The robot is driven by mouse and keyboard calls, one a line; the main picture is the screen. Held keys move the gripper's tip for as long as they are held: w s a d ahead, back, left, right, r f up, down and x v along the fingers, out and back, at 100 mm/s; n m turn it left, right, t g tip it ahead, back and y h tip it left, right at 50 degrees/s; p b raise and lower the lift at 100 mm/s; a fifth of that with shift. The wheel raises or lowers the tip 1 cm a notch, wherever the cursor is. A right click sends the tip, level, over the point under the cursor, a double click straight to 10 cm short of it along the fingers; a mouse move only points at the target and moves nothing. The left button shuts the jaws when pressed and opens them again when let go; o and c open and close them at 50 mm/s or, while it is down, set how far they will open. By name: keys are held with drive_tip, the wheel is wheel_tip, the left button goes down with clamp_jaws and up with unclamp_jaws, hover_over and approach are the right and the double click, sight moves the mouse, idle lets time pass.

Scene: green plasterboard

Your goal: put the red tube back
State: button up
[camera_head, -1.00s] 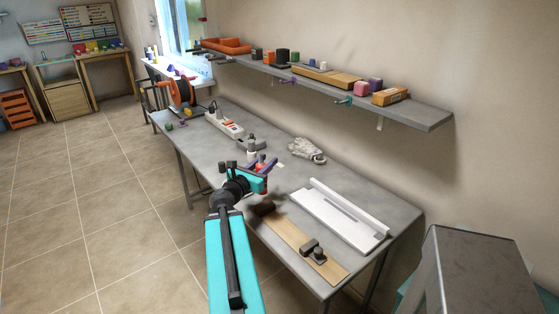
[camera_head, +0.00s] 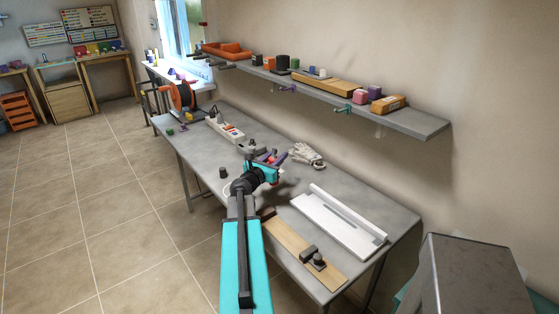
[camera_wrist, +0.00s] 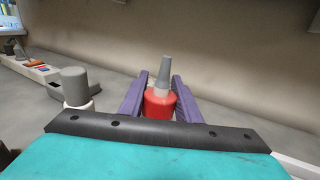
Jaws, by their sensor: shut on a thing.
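The red tube (camera_wrist: 160,103), a red bottle with a tapered grey nozzle, stands nearly upright between the purple fingers of my gripper (camera_wrist: 160,95) in the wrist view. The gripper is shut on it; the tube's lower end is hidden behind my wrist. In the head view my gripper (camera_head: 270,158) is over the workbench, left of the white glove, and the tube is mostly hidden there. A pale bottle with a grey cap (camera_wrist: 75,88) is left of my gripper in the wrist view.
On the grey workbench (camera_head: 215,150) are a power strip (camera_head: 226,131), a white glove (camera_head: 307,154), a white tray (camera_head: 338,220), a wooden board (camera_head: 290,243) and a dark cylinder (camera_head: 222,172). A loaded wall shelf (camera_head: 420,122) overhangs the bench's back.

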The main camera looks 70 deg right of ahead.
drive_tip(key=shift+d, duration=0.7)
drive_tip(key=shift+s+d+f+p, duration=0.15)
drive_tip(key=shift+f+p, duration=0.1)
drive_tip(key=shift+f, duration=0.35)
drive_tip(key=shift+w+d+f+p, duration=0.1)
drive_tip(key=shift+f+p, duration=0.2)
drive_tip(key=shift+f, duration=0.35)
drive_tip(key=shift+s+d+f+p, duration=0.15)
drive_tip(key=shift+f+p, duration=0.1)
drive_tip(key=shift+f, duration=0.35)
drive_tip(key=shift+w+f, duration=0.1)
drive_tip(key=shift+f, duration=0.05)
drive_tip(key=o, duration=1.2)
drive_tip(key=w+a+b, duration=0.2)
drive_tip(key=a+b, duration=0.1)
drive_tip(key=a, duration=0.8)
drive_tip(key=shift+a+r, duration=0.25)
drive_tip(key=shift+a, duration=0.15)
